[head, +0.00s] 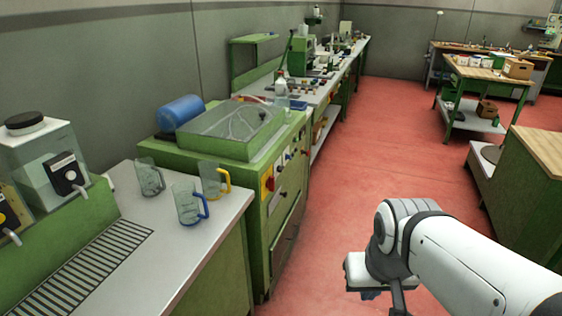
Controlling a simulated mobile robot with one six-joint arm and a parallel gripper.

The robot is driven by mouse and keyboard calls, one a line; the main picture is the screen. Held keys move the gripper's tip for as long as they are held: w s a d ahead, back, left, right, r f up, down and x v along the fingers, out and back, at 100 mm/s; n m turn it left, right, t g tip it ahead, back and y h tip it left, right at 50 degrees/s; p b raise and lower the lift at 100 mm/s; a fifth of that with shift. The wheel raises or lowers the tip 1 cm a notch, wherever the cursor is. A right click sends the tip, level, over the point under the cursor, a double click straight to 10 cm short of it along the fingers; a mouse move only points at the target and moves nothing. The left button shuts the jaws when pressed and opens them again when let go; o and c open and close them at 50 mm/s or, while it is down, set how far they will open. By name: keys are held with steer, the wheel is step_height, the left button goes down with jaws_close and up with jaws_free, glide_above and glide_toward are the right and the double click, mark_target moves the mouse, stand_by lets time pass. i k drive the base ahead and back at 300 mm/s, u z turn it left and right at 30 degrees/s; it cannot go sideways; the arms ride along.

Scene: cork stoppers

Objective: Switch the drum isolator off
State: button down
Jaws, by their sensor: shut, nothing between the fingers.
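A green machine (262,215) with a clear-lidded top and a blue cylinder (181,110) at its back left stands left of centre. On its front panel is a red switch with yellow around it (269,184), which looks like the drum isolator. Its handle is too small to read as on or off. My gripper (372,294) is at the bottom, right of centre, at the end of my white arm. It is shut and empty, partly hidden by the wrist and well apart from the panel, over the red floor.
A grey counter (225,203) with several glass mugs (187,203) and a dispenser (50,165) is at the near left. A long bench (335,75) runs behind the machine. A wood-topped cabinet (540,150) stands at the right. The red floor (380,150) between is clear.

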mark_target(269, 184)
steer(key=z, duration=0.05)
steer(key=i, duration=0.9)
steer(key=u, duration=0.05)
